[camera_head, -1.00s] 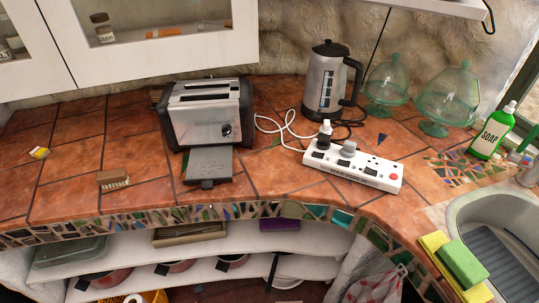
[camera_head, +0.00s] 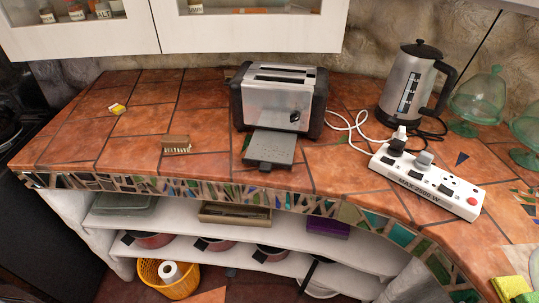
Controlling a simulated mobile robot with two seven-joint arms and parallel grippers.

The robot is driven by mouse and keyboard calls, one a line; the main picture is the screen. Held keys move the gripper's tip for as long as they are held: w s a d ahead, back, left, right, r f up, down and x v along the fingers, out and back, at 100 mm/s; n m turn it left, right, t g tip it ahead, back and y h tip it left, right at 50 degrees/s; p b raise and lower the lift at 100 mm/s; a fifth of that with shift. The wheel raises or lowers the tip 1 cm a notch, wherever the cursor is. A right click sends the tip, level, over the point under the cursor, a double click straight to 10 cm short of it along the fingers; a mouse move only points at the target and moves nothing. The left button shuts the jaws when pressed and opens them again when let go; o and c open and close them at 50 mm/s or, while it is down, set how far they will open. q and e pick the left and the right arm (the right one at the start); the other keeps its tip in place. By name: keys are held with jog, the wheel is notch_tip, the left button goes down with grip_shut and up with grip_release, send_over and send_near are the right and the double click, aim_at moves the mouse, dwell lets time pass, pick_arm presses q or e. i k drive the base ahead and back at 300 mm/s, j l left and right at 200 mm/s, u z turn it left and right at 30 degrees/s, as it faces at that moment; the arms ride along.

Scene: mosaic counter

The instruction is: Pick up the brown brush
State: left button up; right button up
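The brown brush (camera_head: 176,144) lies on the tiled counter (camera_head: 215,165), left of the toaster and a little back from the front edge. It has a brown wooden back and pale bristles that face the front. Nothing covers it. Neither of my grippers shows in the head view.
A toaster (camera_head: 278,98) with its crumb tray pulled out stands right of the brush. Further right are a kettle (camera_head: 408,85), a white power strip (camera_head: 428,180) and glass domes (camera_head: 477,100). A small yellow packet (camera_head: 117,109) lies at the left. The counter around the brush is clear.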

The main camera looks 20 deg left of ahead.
aim_at(172, 143)
jog(key=u, duration=1.3)
